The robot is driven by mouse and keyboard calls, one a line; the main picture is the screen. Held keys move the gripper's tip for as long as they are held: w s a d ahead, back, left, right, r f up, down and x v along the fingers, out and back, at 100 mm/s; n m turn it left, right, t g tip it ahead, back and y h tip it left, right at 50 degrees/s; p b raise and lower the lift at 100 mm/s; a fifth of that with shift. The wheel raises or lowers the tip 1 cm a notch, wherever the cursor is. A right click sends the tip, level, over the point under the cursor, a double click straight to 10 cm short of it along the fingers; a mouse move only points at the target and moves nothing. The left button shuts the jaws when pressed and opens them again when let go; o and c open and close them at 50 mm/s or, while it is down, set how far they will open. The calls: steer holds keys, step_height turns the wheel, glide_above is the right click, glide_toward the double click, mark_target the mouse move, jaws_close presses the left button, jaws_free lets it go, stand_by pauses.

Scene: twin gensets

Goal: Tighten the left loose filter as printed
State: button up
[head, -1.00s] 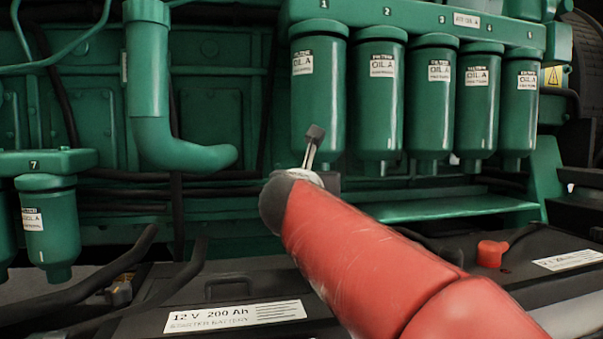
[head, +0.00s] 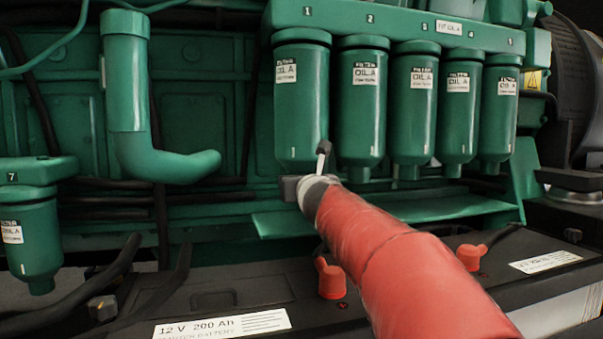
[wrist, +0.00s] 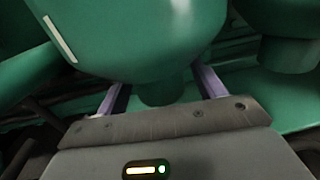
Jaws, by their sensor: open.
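A row of several green oil filters hangs under a numbered green rail (head: 385,28) in the head view. Filter 1 (head: 300,110) is at the left end, with filter 2 (head: 361,110) beside it. Filter 7 (head: 33,245) hangs apart at the far left. I cannot tell which filters are loose. My gripper (head: 318,165) is open at the lower end of filter 1. In the wrist view, a green filter bottom (wrist: 140,45) with a short nub lies above and between the open fingers (wrist: 160,88). Contact is not clear, and one finger is mostly hidden in the head view.
Black batteries with a white label (head: 222,324) and red terminal caps (head: 331,280) lie below my arm. A green ledge (head: 420,216) runs under the filters. A bent green pipe (head: 128,100) stands left of filter 1, with clear space between them.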

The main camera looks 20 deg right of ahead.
steer(key=n+y+p, duration=0.2)
steer(key=y, duration=0.2)
steer(key=n+g+y+p, duration=0.1)
steer(key=n+y+p, duration=0.1)
steer(key=n+y, duration=0.1)
steer(key=shift+r+n+y, duration=0.15)
steer(key=shift+n+y, duration=0.15)
steer(key=shift+y, duration=0.5)
steer(key=shift+a+f+m+h+b, duration=0.1)
steer(key=shift+f+m+h+b, duration=0.15)
steer(key=shift+m+h+b, duration=0.3)
steer(key=m+h+b, duration=0.2)
steer(key=h, duration=0.1)
steer(key=m+t+h+b, duration=0.1)
steer(key=m+h, duration=0.1)
steer(key=h, duration=0.1)
steer(key=shift+f+h+b, duration=0.1)
steer(key=shift+h+b, duration=0.15)
steer(key=shift+b, duration=0.15)
steer(key=m+h+b, duration=0.1)
steer(key=h, duration=0.1)
steer(key=shift+m+h, duration=0.25)
steer(key=shift+h, duration=0.05)
steer(key=shift+r+m+g+h+b, duration=0.15)
steer(key=shift+r+m+g+h, duration=0.15)
steer(key=shift+m+h, duration=0.45)
steer(key=shift+r+m+g+h+b, duration=0.15)
steer(key=shift+m+g+h, duration=0.3)
steer(key=shift+h, duration=0.6)
